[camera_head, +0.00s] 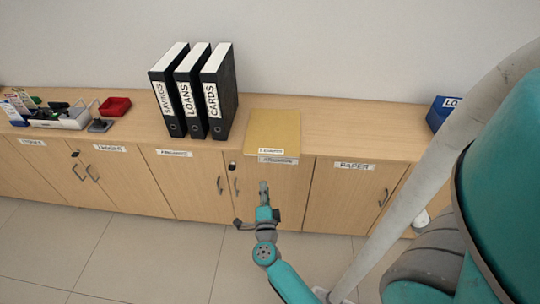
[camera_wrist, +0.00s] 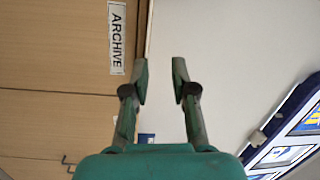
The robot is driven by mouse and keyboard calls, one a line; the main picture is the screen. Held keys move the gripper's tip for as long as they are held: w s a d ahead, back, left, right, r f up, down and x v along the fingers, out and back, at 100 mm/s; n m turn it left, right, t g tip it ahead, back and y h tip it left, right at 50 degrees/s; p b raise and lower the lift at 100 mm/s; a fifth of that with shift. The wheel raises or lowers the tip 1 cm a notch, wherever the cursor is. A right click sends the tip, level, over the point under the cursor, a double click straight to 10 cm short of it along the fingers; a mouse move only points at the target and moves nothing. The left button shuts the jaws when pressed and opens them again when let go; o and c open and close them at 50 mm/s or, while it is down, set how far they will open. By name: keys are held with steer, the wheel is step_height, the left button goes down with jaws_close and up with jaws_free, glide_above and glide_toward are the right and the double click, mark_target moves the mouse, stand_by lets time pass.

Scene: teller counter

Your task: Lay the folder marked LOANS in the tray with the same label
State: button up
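A flat tan folder (camera_head: 273,128) lies on the counter right of the black binders, close to the front edge. The small label at its front end appears to read LOANS. A blue tray (camera_head: 437,117) stands at the right end of the counter, partly hidden by my arm; the visible part of its label reads "LO". My gripper (camera_head: 263,188) is in front of the cabinet doors, below the folder in the picture and apart from it. In the wrist view my gripper (camera_wrist: 160,72) has its two fingers apart with nothing between them.
Black binders marked SAVINGS (camera_head: 168,92), LOANS (camera_head: 190,93) and CARDS (camera_head: 218,92) stand upright left of the folder. A red tray (camera_head: 115,106) and a desk organizer (camera_head: 68,118) are farther left. The counter between folder and blue tray is clear. An ARCHIVE label (camera_wrist: 117,38) shows in the wrist view.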

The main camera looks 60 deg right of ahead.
mark_target(270, 155)
steer(key=shift+w+d+f+m+g, duration=0.1)
steer(key=shift+w+d+m+g, duration=0.7)
steer(key=shift+d, duration=1.85)
steer(key=shift+w+d+f+m+g, duration=0.15)
steer(key=shift+w+d+m, duration=0.4)
steer(key=shift+w+d, duration=1.45)
steer(key=shift+w+d+m+g, duration=0.4)
steer(key=shift+d+m, duration=0.25)
steer(key=shift+d, duration=2.65)
jaws_close()
